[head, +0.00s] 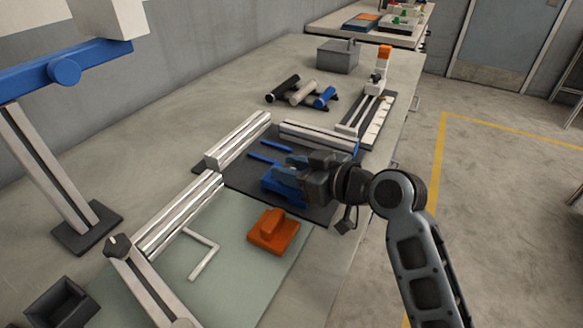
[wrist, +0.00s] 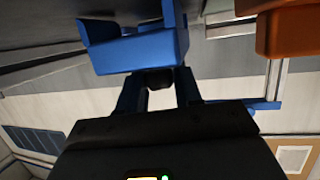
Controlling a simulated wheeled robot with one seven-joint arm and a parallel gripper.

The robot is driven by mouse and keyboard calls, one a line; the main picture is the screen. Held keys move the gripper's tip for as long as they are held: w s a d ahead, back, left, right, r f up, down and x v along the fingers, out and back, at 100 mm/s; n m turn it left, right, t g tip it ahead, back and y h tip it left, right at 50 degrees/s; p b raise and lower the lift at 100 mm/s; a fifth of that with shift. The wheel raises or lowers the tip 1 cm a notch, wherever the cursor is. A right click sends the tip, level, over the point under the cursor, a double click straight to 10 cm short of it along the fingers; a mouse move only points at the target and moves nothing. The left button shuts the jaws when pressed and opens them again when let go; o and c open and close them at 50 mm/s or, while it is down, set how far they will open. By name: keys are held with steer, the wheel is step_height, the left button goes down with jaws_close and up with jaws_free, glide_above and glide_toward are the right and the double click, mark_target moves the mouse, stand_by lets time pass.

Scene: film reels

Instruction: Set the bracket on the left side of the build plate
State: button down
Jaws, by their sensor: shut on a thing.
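My gripper (head: 305,180) is shut on a blue block-like part (head: 284,192), which I take to be the bracket. In the wrist view the blue part (wrist: 135,50) shows just beyond the fingers (wrist: 160,88). It is low over the right part of a dark grey plate (head: 236,176); I cannot tell whether it touches. Thin blue strips lie on this plate to the left of the gripper. An orange block with a raised grip (head: 274,231) sits on the pale green plate (head: 236,268) in front. Which plate is the build plate is not clear. My gripper hides part of the dark plate.
White rails (head: 178,212) run along the left of both plates, and another (head: 318,136) closes the back. A white L-shaped strip (head: 203,256) lies on the green plate. Dark, white and blue cylinders (head: 302,92) and a grey box (head: 338,56) stand farther back. The table's left rear is clear.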

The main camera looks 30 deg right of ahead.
steer(key=shift+f, duration=0.15)
steer(key=c, duration=0.8)
jaws_free()
steer(key=shift+o, duration=0.2)
steer(key=shift+s+d+r, duration=0.1)
steer(key=shift+s+r, duration=0.05)
steer(key=shift+r, duration=0.1)
steer(key=v, duration=1.1)
steer(key=shift+s+b, duration=0.3)
steer(key=shift+b, duration=0.05)
steer(key=shift+r, duration=0.1)
